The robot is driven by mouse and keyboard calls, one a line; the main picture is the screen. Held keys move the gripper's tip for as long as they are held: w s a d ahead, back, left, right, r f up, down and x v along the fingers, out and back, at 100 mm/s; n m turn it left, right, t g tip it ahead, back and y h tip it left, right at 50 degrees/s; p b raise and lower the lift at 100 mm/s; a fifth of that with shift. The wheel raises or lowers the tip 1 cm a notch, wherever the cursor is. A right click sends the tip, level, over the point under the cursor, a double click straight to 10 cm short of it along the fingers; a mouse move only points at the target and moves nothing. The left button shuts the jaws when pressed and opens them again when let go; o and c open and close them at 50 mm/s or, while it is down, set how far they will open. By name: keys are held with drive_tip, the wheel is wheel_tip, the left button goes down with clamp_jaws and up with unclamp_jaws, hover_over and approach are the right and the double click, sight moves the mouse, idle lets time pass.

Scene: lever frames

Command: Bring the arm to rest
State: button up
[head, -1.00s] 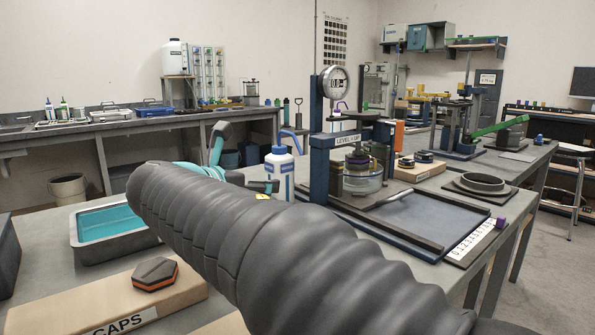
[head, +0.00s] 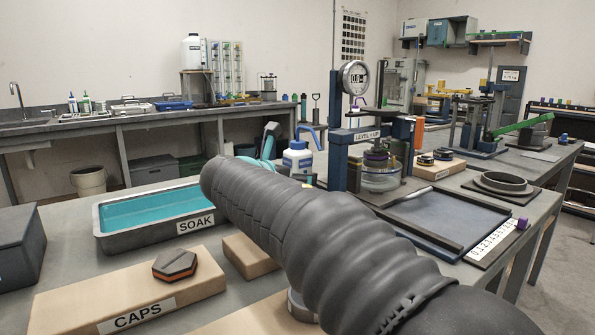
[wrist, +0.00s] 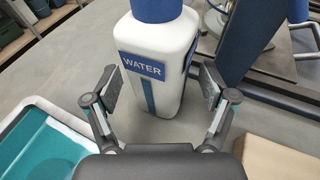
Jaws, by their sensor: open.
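My gripper (wrist: 160,95) is open and empty in the wrist view, its two fingers spread apart. A white water bottle (wrist: 158,58) with a blue cap and a WATER label stands upright just beyond the fingers. It also shows in the head view (head: 298,160), partly hidden behind my arm. My grey sleeved arm crosses the head view from the lower right up to the middle. My gripper is mostly hidden behind the arm there.
The SOAK tray (head: 120,240) with teal liquid lies left of my arm. The CAPS block (head: 70,308) carries a hexagonal cap (head: 175,264). The lever frame (head: 338,130) with its dial stands right of the bottle. A dark box (head: 20,245) sits at the left edge.

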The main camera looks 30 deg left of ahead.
sight(298, 162)
drive_tip(key=shift+x, duration=1.05)
drive_tip(key=shift+c, duration=0.2)
drive_tip(key=c, duration=0.6)
drive_tip(key=shift+r, duration=0.15)
drive_tip(key=shift+r, duration=1.4)
